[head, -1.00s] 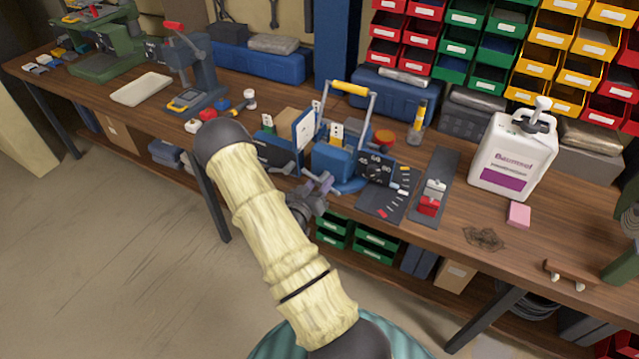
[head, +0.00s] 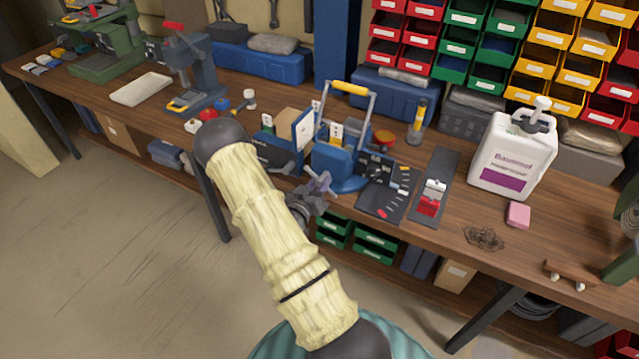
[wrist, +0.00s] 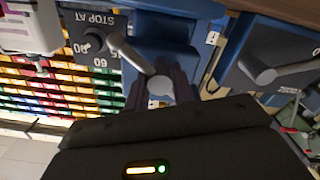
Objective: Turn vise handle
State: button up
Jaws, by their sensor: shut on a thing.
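The blue vise (head: 333,160) stands at the front edge of the wooden workbench, and its blue body also shows in the wrist view (wrist: 175,30). A grey vise handle (wrist: 130,52) runs from the body down to a round end between my fingers. My gripper (wrist: 160,88) is shut on this handle end. A dark dial plate (wrist: 95,42) marked "STOP AT" sits beside the handle.
A second blue device with a grey lever (wrist: 268,72) is close on the right in the wrist view. Green bins (head: 350,238) sit below.

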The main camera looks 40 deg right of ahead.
jog(key=shift+a, duration=0.1)
dwell(0.3)
jog(key=o, duration=1.4)
jog(key=b+v, duration=0.3)
jog(key=v, duration=1.4)
jog(key=shift+a, duration=0.2)
jog(key=shift+s+f, duration=0.1)
